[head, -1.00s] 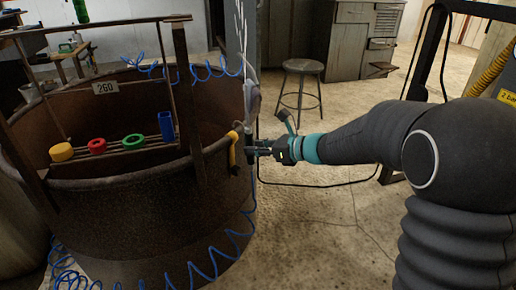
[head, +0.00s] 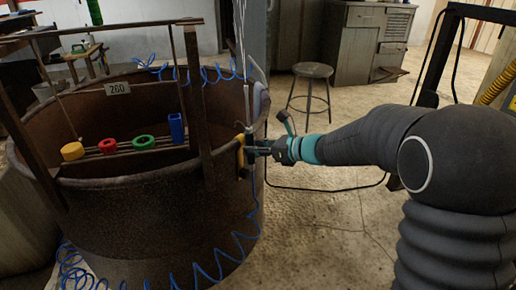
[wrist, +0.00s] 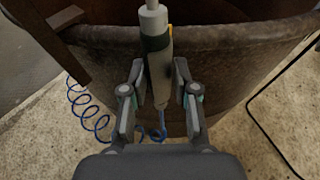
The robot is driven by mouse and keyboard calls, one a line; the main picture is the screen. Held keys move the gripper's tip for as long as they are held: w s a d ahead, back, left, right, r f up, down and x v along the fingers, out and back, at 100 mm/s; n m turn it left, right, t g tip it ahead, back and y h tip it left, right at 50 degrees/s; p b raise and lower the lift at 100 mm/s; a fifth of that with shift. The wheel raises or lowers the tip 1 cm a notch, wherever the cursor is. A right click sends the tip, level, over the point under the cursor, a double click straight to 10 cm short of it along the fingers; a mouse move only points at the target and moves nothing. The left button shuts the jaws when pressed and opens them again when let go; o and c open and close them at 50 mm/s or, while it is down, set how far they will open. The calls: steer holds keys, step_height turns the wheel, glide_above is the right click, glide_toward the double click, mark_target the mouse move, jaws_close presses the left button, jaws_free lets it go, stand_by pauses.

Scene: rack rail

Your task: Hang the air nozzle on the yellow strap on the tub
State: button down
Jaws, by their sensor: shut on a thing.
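The air nozzle (wrist: 158,72) is a slim grey body, upright between the two fingers of my gripper (wrist: 158,86) in the wrist view. My gripper is shut on it at the tub's outer wall, just below the rim. In the head view my gripper (head: 250,151) is beside the yellow strap (head: 240,153), which hangs over the right rim of the rusty tub (head: 150,215). A yellow and black patch (wrist: 156,42) shows next to the nozzle in the wrist view. Whether the nozzle touches the strap I cannot tell.
A rack in the tub carries a yellow ring (head: 72,151), a red ring (head: 108,146), a green ring (head: 144,142) and a blue block (head: 177,129). Blue coiled hose (head: 205,272) hangs around the tub.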

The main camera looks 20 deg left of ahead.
steer(key=shift+f, duration=0.15)
steer(key=shift+f+b, duration=1.05)
steer(key=shift+f, duration=0.1)
steer(key=shift+f, duration=0.1)
steer(key=shift+f+b, duration=0.65)
steer(key=shift+f, duration=0.05)
steer(key=c, duration=0.8)
jaws_free()
steer(key=shift+d, duration=0.1)
